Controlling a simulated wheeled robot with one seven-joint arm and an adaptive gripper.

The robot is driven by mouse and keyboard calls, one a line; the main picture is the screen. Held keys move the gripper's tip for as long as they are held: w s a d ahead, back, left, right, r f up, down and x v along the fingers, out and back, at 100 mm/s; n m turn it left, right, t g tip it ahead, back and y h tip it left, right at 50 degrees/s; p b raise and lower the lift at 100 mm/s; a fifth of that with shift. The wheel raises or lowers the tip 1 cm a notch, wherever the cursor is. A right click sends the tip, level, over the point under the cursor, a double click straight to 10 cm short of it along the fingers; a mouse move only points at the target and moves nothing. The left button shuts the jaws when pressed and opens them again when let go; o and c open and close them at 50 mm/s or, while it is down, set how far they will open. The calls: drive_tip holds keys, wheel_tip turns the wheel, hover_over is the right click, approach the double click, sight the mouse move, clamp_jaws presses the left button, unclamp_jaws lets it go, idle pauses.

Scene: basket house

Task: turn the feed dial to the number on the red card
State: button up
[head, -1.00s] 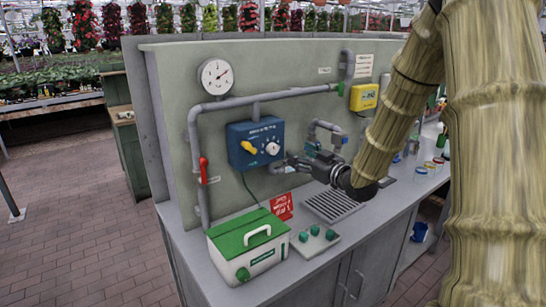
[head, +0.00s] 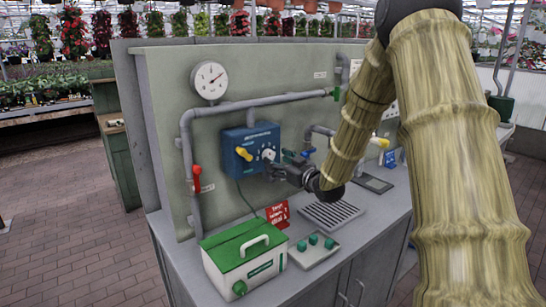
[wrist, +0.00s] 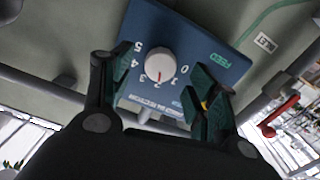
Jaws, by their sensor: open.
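The blue feed box (head: 240,140) is on the grey panel, with a white round dial (head: 268,154) on its face. In the wrist view the dial (wrist: 159,66) has numbers 0 to 5 around it; its red mark points toward the low-middle numbers, around 2. My gripper (wrist: 160,78) is open, with one green-padded finger on each side of the dial in the picture; contact cannot be told. In the head view my gripper (head: 276,171) is just in front of the box. The red card (head: 278,214) stands on the counter below; its number is too small to read.
Below are a green-lidded box (head: 243,250), a green-knobbed plate (head: 313,249) and a drain grate (head: 332,214).

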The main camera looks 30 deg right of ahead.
sight(271, 157)
drive_tip(key=shift+w+a+p, duration=0.2)
drive_tip(key=shift+w+p, duration=0.1)
drive_tip(key=shift+w, duration=1.25)
drive_tip(key=shift+c, duration=0.2)
drive_tip(key=c, duration=1)
